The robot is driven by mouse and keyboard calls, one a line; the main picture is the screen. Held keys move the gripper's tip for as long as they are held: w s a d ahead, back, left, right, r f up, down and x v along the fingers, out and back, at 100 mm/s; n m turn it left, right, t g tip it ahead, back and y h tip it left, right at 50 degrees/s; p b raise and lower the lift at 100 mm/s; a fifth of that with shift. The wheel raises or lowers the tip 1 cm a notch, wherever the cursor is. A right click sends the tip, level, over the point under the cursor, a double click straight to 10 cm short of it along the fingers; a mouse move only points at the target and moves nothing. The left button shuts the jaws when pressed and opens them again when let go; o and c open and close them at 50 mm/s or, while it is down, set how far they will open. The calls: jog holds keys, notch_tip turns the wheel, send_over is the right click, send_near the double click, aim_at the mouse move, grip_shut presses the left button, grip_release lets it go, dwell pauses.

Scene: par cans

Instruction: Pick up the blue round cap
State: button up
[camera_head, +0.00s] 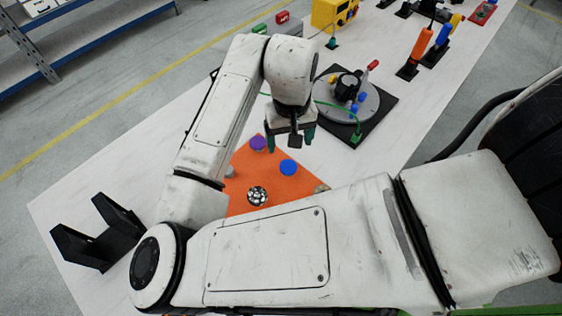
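The blue round cap (288,167) lies on an orange mat (290,188) on the white table, in the middle of the head view. My gripper (290,140) hangs above the far edge of the mat, a little beyond the blue cap in the picture and apart from it. Its two dark green fingertips are spread apart, and I see nothing between them. A purple cap (258,143) sits on the mat to the left of my gripper. A round silver and black part (257,196) lies on the mat nearer to me.
A black bracket (98,236) stands at the table's left end. Orange (415,50) and blue-handled (439,42) tools stand upright at the back right. My arm hides part of the mat. The table's right side is mostly clear.

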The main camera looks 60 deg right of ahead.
send_over(288, 167)
jog(key=f, duration=0.4)
jog(key=shift+d+f, duration=0.1)
jog(key=shift+d, duration=0.1)
jog(key=shift+a+f, duration=0.15)
jog(key=shift+f, duration=2.5)
jog(key=shift+f+p, duration=0.25)
jog(key=shift+p, duration=0.05)
jog(key=shift+c, duration=0.4)
jog(key=c, duration=1)
jog(key=shift+c, duration=0.2)
jog(key=shift+r, duration=0.15)
